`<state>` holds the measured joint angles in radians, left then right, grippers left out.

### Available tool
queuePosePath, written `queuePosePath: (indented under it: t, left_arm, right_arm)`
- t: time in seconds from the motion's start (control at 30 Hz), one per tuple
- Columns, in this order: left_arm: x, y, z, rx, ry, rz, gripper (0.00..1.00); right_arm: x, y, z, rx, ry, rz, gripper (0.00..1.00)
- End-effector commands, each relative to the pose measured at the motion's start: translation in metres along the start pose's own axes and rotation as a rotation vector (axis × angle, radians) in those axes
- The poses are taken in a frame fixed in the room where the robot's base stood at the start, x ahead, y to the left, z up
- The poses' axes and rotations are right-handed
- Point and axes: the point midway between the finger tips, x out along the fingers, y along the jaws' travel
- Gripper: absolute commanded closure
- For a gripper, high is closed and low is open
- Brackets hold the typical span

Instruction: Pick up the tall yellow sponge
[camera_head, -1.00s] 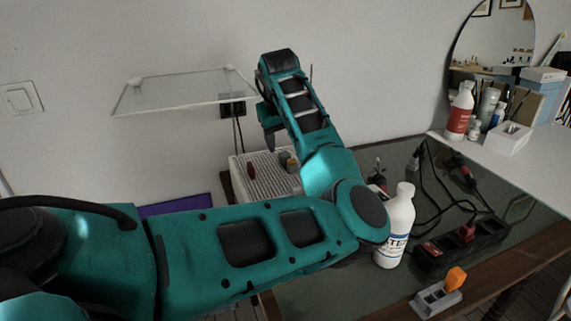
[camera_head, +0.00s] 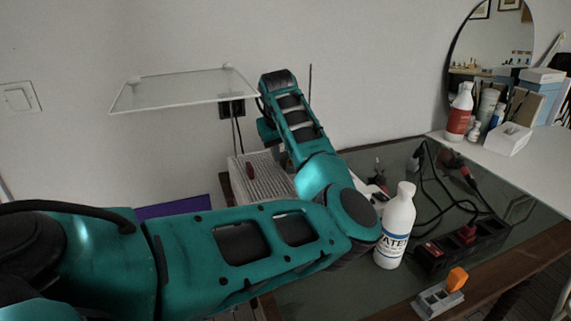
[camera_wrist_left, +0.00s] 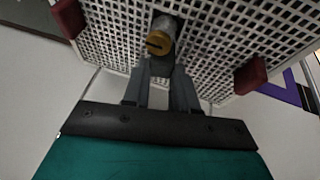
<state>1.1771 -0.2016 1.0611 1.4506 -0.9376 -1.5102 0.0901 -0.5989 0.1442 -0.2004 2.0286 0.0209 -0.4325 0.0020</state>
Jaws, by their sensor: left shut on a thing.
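The tall yellow sponge (camera_wrist_left: 157,43) shows in the left wrist view as a rounded, ochre-yellow end with a dark slot, seen nearly end-on. Its height cannot be judged. My left gripper (camera_wrist_left: 161,62) is shut on it, over the white perforated basket (camera_wrist_left: 225,52). A grey rounded thing (camera_wrist_left: 167,22) is just beyond the yellow end. Whether the sponge touches the basket cannot be told. In the head view the basket (camera_head: 238,181) stands behind my left arm, which hides the fingertips and the sponge. My right gripper is not in view.
A white bottle (camera_head: 395,228) stands right of my left elbow. A dark power strip (camera_head: 462,246) with cables and a grey block with an orange piece (camera_head: 456,279) are further right. A clear shelf (camera_head: 175,90) juts from the wall left of my wrist.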

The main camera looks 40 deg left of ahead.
Motion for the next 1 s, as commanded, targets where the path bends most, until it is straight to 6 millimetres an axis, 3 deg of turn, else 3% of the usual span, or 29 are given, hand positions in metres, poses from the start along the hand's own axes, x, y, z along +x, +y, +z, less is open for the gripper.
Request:
queuePosePath:
  t: [0.2, 0.57, 0.77, 1.0]
  left_arm:
    - [0.000, 0.000, 0.000, 0.000, 0.000, 0.000, 1.00]
    - [-0.005, 0.001, -0.003, 0.000, 0.002, 0.001, 1.00]
    - [-0.027, 0.006, -0.012, -0.001, 0.003, 0.002, 1.00]
    - [-0.073, 0.016, -0.031, -0.002, 0.003, 0.003, 1.00]
  right_arm:
    - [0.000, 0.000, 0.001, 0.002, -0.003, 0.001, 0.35]
    - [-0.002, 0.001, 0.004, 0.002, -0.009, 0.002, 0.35]
    - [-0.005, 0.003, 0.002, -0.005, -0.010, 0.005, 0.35]
    - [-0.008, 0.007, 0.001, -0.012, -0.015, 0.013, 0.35]
